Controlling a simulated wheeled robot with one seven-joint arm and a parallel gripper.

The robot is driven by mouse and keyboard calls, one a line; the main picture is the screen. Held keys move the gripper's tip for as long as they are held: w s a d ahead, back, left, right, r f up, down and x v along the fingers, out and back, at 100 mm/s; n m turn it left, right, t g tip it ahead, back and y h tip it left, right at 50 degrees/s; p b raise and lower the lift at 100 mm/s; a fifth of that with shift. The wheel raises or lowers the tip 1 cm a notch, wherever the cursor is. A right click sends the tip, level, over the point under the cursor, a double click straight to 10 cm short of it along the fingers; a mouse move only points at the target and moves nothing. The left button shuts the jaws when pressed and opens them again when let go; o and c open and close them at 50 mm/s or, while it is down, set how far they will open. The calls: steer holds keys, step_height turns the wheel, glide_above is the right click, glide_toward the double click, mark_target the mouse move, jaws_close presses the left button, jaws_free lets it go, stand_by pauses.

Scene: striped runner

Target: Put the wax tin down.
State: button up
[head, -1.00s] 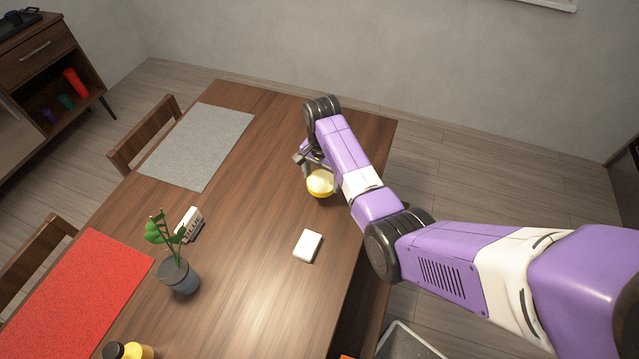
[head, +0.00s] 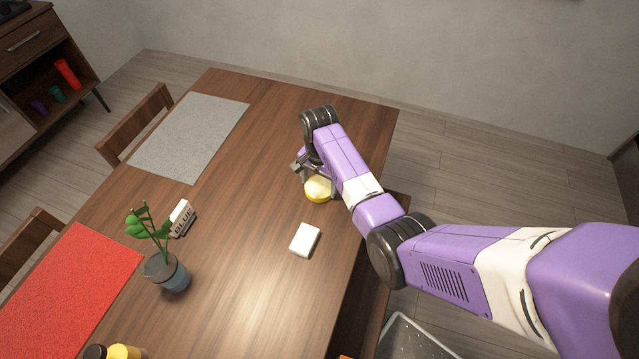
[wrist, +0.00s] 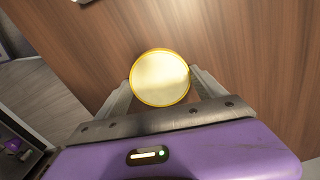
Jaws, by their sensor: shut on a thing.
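The wax tin (head: 319,189) is a round yellow tin with a pale top, over the far right part of the wooden table (head: 255,190). My gripper (head: 308,174) is shut on it. In the wrist view the tin (wrist: 160,78) sits between the two fingers of my gripper (wrist: 162,88), its lid facing the camera. I cannot tell whether the tin's underside touches the table, as the arm and the steep view hide the gap.
A white block (head: 305,240) lies nearer on the table. A grey mat (head: 190,138) and a red mat (head: 65,290) lie along the left side. The wood around the tin is clear.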

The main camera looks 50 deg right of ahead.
mark_target(319, 187)
steer(key=o, duration=1.5)
steer(key=shift+f, duration=0.1)
step_height(319, 187, up, 12)
steer(key=shift+r, duration=0.1)
